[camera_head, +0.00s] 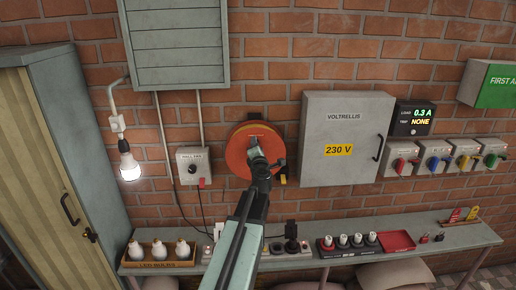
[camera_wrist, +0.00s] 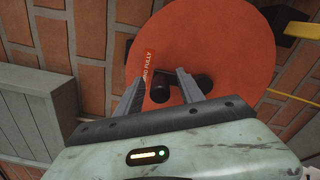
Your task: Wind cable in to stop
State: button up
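The cable reel (camera_head: 237,160) is a round orange-red disc on the brick wall, left of the grey cabinet. In the wrist view the reel (camera_wrist: 225,35) fills the upper middle and right, with a red label (camera_wrist: 148,66) whose visible letters end in "FULLY". A dark round knob (camera_wrist: 160,92) stands out from the reel, with a dark hub (camera_wrist: 203,82) to its right. My gripper (camera_wrist: 160,75) is open, its two grey fingers on either side of the knob; whether they touch it is unclear. In the head view my gripper (camera_head: 254,143) covers the middle of the reel.
A grey bench (camera_head: 440,240) runs below, holding a bulb tray (camera_head: 150,263), sockets and a red tray (camera_head: 396,241). A wall switch box (camera_head: 194,165) and lit bulb (camera_head: 129,165) are left; the 230 V cabinet (camera_head: 346,115) is right.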

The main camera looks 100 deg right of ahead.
jog(key=shift+a, duration=0.1)
jog(key=a, duration=0.7)
jog(key=shift+a, duration=0.35)
jog(key=shift+w, duration=0.1)
